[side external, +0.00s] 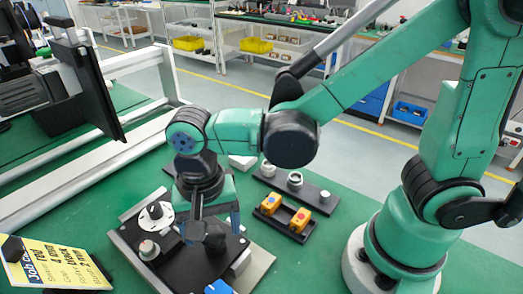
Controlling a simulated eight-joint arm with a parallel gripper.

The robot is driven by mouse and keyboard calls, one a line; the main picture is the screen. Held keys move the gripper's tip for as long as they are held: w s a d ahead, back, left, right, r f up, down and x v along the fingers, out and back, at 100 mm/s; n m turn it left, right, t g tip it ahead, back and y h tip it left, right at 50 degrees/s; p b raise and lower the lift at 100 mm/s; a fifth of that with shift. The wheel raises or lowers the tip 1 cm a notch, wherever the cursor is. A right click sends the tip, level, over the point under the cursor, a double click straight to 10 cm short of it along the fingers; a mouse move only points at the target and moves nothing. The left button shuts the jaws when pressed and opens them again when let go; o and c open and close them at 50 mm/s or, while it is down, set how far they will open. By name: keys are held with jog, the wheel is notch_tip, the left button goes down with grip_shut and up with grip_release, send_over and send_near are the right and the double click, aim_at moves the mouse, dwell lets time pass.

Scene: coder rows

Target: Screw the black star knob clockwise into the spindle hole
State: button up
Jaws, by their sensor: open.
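My gripper (209,229) points down over the black-topped metal plate (255,268), with its fingers spread apart. A dark rounded piece (215,243) shows between and just below the fingers. It looks like the black star knob, but its lobes are too small to make out. I cannot tell whether the fingers touch it. No spindle hole is visible; the gripper and the dark piece cover that part of the plate.
A black tray with yellow blocks (271,202) and a dark strip with round parts (321,197) lie to the right. A yellow job card (48,268) lies left.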

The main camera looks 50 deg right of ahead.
jog(key=n, duration=0.9)
jog(key=shift+n, duration=0.4)
jog(key=n, duration=0.3)
jog(key=shift+n, duration=0.3)
grip_shut()
jog(key=m, duration=1.2)
jog(key=shift+m, duration=0.3)
